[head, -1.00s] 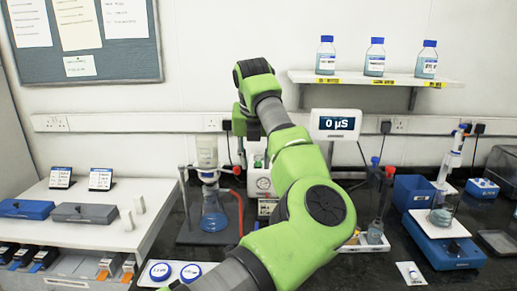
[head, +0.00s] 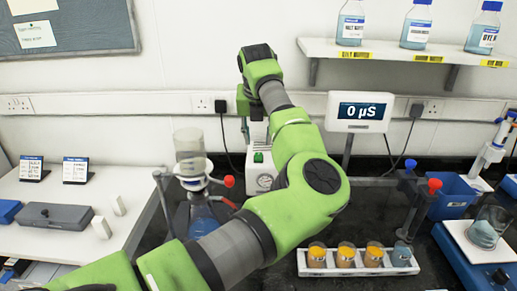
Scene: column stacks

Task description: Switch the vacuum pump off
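The vacuum pump (head: 265,181) is a pale box on the dark bench in the head view, with a round gauge on its front and a small green switch (head: 258,157) above the gauge. My green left arm crosses in front and covers its right side. My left gripper (head: 246,126) hangs below the wrist, just above or behind the pump's top in the picture. Its fingers are too small and hidden to tell whether they are open, or whether they touch the pump. My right gripper is not in view.
A conductivity display (head: 361,112) stands to the right. A bottle shelf (head: 400,50) is above.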

